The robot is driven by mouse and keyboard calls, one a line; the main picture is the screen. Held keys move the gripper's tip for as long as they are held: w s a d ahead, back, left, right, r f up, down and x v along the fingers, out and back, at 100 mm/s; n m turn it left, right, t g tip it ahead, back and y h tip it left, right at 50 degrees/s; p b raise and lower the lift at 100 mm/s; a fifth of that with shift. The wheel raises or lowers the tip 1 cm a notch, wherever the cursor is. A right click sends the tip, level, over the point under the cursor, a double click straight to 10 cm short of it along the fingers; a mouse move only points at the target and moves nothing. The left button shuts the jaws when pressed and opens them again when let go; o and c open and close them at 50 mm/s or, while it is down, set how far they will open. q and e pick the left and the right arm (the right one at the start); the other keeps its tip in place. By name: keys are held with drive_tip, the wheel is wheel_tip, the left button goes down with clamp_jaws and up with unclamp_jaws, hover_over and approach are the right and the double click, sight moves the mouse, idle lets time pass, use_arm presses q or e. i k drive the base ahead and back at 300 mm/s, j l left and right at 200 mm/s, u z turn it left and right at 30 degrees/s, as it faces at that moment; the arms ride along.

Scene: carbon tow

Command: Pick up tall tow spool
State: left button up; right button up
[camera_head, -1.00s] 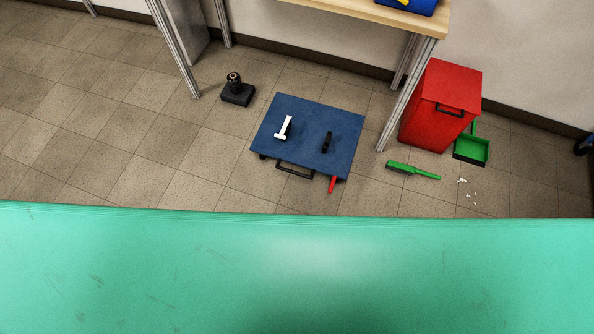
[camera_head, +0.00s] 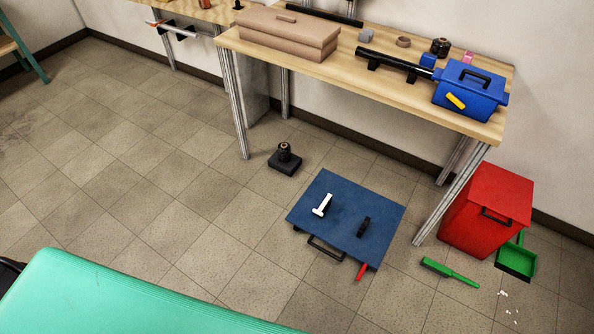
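A dark spool-like object with a copper-brown top (camera_head: 284,150) stands upright on a black block (camera_head: 284,166) on the floor, left of the blue board. A similar dark spool-like object (camera_head: 440,46) stands at the back of the wooden table, behind the blue toolbox. I cannot tell from this view which of them is the tall tow spool. Neither of my grippers is in view.
The wooden table (camera_head: 390,92) holds a brown box (camera_head: 288,42), a black tube (camera_head: 395,64) and a blue toolbox (camera_head: 470,93). A blue board (camera_head: 343,232), red bin (camera_head: 488,212), green brush (camera_head: 450,272) and green dustpan (camera_head: 516,262) are on the floor. Floor at left is clear.

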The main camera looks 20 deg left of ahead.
sight(284, 150)
drive_tip(key=z, duration=0.3)
drive_tip(key=i+j+z, duration=0.3)
drive_tip(key=j+z, duration=0.25)
drive_tip(key=j, duration=0.2)
drive_tip(key=i+j+z, duration=0.15)
drive_tip(key=j+z, duration=0.15)
drive_tip(key=j, duration=0.15)
drive_tip(key=j+z, duration=0.3)
drive_tip(key=j, duration=0.15)
